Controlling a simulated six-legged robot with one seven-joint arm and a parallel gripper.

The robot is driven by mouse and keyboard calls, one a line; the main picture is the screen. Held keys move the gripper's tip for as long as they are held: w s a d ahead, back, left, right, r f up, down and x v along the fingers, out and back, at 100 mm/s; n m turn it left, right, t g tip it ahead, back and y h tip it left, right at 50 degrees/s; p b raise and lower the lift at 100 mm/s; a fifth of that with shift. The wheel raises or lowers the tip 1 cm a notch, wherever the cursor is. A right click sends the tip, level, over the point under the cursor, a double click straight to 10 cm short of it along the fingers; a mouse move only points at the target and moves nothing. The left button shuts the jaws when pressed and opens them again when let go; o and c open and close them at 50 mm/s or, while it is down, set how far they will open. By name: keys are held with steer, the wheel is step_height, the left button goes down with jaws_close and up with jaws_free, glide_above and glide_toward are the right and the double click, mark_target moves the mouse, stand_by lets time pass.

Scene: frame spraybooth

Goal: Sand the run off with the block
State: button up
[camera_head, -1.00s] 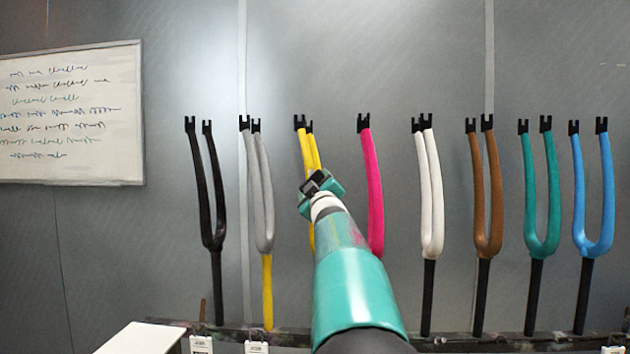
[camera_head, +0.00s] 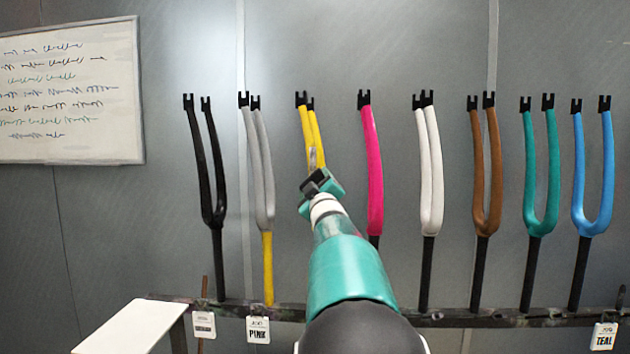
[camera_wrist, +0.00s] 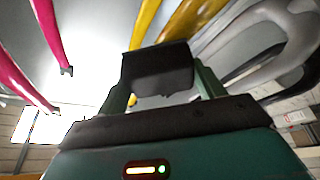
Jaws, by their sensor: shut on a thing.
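My gripper (camera_head: 322,186) is in front of the yellow fork (camera_head: 306,140) in the head view and hides its lower part. It is shut on a dark block (camera_wrist: 160,72), held between the teal fingers in the wrist view. The yellow fork also shows behind the block in the wrist view (camera_wrist: 148,22). A pale greyish streak (camera_head: 313,158) shows on the yellow fork just above my gripper. I cannot tell whether it is the run. Contact between block and fork cannot be made out.
A pink fork (camera_head: 372,170) hangs close to the right and a grey fork with a yellow stem (camera_head: 259,150) to the left. More forks stand along a rail (camera_head: 450,318) with tags. A white table (camera_head: 135,328) is at the lower left, a whiteboard (camera_head: 70,95) on the wall.

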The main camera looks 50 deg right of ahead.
steer(key=shift+d+f, duration=0.1)
steer(key=shift+f, duration=2.15)
steer(key=s+a, duration=0.3)
steer(key=a, duration=0.2)
steer(key=shift+s+r, duration=0.35)
steer(key=shift+s, duration=0.05)
steer(key=shift+s+a, duration=0.95)
steer(key=shift+a, duration=0.2)
steer(key=shift+r, duration=0.1)
